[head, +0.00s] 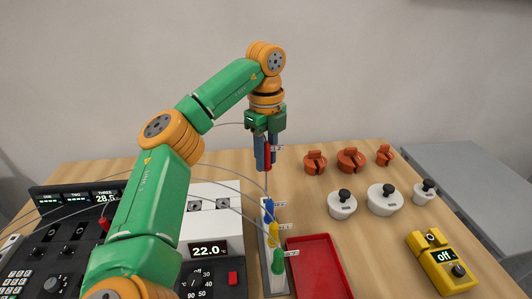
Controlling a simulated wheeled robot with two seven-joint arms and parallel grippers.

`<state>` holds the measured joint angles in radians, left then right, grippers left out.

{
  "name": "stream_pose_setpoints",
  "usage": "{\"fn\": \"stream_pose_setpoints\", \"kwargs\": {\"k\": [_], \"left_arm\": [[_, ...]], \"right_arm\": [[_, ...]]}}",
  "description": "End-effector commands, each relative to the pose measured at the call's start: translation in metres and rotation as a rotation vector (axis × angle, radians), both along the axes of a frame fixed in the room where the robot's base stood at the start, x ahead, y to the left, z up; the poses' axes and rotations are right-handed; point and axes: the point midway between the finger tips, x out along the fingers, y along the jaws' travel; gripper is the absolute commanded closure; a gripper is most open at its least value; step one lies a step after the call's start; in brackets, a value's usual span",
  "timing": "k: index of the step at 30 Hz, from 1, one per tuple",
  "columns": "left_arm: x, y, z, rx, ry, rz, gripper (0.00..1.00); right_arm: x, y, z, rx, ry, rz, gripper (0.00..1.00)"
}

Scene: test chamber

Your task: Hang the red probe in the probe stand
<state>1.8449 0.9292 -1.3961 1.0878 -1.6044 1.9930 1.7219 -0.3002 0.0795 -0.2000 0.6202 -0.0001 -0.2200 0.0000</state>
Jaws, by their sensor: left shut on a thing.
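My left gripper (265,167) is shut on the red probe (268,154). It holds the probe upright, with its thin metal rod pointing down, above the far end of the probe stand in the picture. The white probe stand (266,263) stands on the table below, a narrow upright rack with small labels. A blue probe (269,208), a yellow probe (273,238) and a green probe (278,262) hang in it one behind the other. Whether the red probe's rod touches the stand cannot be told. My right gripper is out of view.
A red tray (318,267) lies right of the stand. A white unit reading 22.0 (210,225) and a black panel (70,235) stand left. Orange clamps (315,163), white knobbed weights (342,205) and a yellow meter (441,262) occupy the right. Thin cables arc across the left.

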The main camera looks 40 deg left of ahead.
Motion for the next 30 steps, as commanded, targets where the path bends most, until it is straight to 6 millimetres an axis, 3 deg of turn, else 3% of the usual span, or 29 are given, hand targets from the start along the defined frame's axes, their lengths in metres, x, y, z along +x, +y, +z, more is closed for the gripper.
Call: {"fn": "stream_pose_setpoints", "kwargs": {"k": [1,4,30], "left_arm": [[-0.0001,0.0,-0.0103,0.0,0.0,0.0,1.0],[0.0001,-0.0001,-0.0145,-0.001,-0.001,0.0,1.0],[0.0001,0.0002,-0.0133,-0.001,-0.001,0.001,1.0]], "right_arm": [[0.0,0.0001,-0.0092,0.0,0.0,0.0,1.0],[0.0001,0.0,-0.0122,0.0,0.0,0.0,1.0],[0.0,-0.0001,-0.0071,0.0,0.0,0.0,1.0]]}}
